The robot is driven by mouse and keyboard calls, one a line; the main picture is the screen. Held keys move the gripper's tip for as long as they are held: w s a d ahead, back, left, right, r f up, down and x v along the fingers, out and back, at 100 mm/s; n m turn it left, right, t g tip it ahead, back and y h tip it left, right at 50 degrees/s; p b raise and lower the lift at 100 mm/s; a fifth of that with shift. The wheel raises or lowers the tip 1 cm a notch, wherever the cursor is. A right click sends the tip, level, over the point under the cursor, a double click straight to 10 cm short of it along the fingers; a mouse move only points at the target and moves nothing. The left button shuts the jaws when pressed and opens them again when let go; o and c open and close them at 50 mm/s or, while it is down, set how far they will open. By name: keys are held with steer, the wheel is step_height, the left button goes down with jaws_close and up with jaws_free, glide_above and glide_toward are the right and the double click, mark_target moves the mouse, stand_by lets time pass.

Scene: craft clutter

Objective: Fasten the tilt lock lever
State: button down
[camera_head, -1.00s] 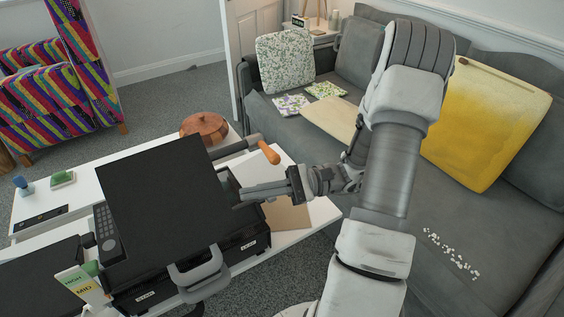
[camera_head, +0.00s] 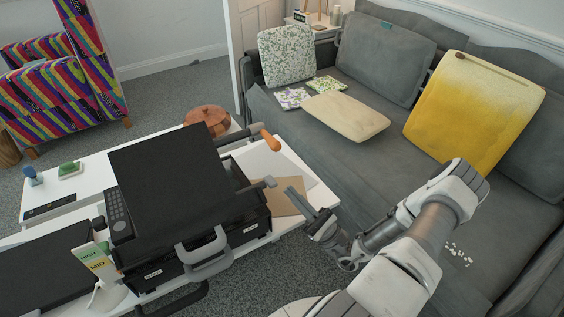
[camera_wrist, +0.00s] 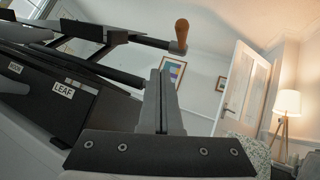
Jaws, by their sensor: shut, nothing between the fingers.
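A dark press-like machine with a flat black top panel (camera_head: 168,175) stands on the white table. The lever's base is hidden.
A grey loop handle (camera_head: 207,262) juts from the machine's front. A brown board (camera_head: 285,200) lies on the table behind my gripper. A copper pot (camera_head: 207,121) stands behind the machine. The grey sofa (camera_head: 400,150) with cushions lies to the right.

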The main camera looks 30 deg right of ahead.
steer(key=shift+s+d+f+m+t+h, duration=0.3)
steer(key=shift+m+t+h, duration=0.4)
steer(key=shift+h, duration=0.4)
steer(key=shift+s+d+f+m+t+h, duration=0.25)
steer(key=shift+f+m+t+h, duration=0.25)
steer(key=shift+m+h, duration=0.5)
steer(key=shift+s+d+f+m+t+h, duration=0.25)
steer(key=shift+m+t+h, duration=0.35)
steer(key=shift+h, duration=0.6)
steer(key=shift+w, duration=0.1)
glide_toward(265, 138)
steer(key=w+d+f, duration=0.1)
steer(key=w+f, duration=0.1)
steer(key=w, duration=0.1)
steer(key=r, duration=0.2)
steer(key=r+b, duration=0.1)
steer(key=r, duration=0.1)
steer(key=shift+w+a+r, duration=0.15)
steer(key=shift+w+a, duration=0.05)
steer(key=shift+a, duration=0.05)
steer(key=shift+d+r, duration=0.1)
steer(key=shift+s+r+g+h+p, duration=0.1)
steer(key=shift+r+g+h+p, duration=0.25)
steer(key=shift+g+p, duration=0.6)
